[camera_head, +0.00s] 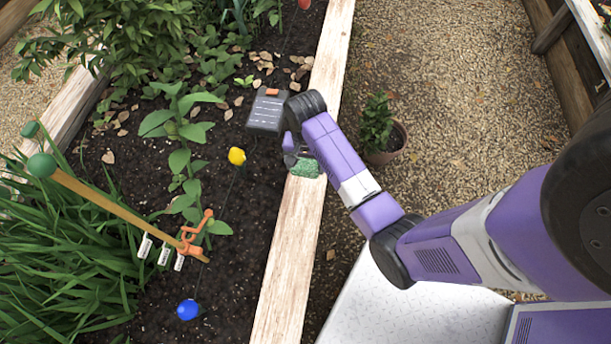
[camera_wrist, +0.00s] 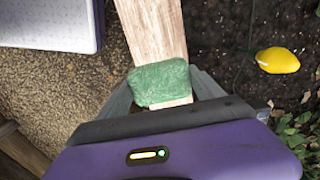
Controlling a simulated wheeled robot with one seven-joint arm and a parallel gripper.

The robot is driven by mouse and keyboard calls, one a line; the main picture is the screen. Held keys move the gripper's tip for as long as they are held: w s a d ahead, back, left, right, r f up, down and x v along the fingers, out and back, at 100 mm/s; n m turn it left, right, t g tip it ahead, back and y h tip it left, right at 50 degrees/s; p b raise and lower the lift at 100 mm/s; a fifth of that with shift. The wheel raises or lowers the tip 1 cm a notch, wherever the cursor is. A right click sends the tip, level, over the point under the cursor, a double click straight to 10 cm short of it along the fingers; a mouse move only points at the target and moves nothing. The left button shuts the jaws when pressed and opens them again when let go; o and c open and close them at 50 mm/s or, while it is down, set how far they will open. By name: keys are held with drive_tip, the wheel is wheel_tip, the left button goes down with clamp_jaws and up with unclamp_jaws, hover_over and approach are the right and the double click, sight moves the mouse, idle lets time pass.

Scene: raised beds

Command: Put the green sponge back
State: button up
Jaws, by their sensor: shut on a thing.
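The green sponge (camera_head: 308,169) is a small, rough, textured block. It is at the wooden edge board (camera_head: 284,240) of the raised bed in the head view. My gripper (camera_head: 301,158) is shut on it, and my arm partly covers it there. In the wrist view, the sponge (camera_wrist: 160,82) sits between my grey fingers (camera_wrist: 163,92), with the board behind it. I cannot tell whether the sponge touches the board.
A dark grey panel (camera_head: 266,112) stands beside my wrist. A wooden stake (camera_head: 120,208) leans at left. A potted plant (camera_head: 380,130) stands on the gravel to the right.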

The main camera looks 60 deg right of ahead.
sight(305, 187)
wheel_tip(305, 187, down, 12)
drive_tip(key=b, duration=0.2)
drive_tip(key=shift+r+b, duration=0.2)
drive_tip(key=shift+b, duration=0.15)
drive_tip(key=shift+f, duration=0.1)
drive_tip(key=o, duration=1.2)
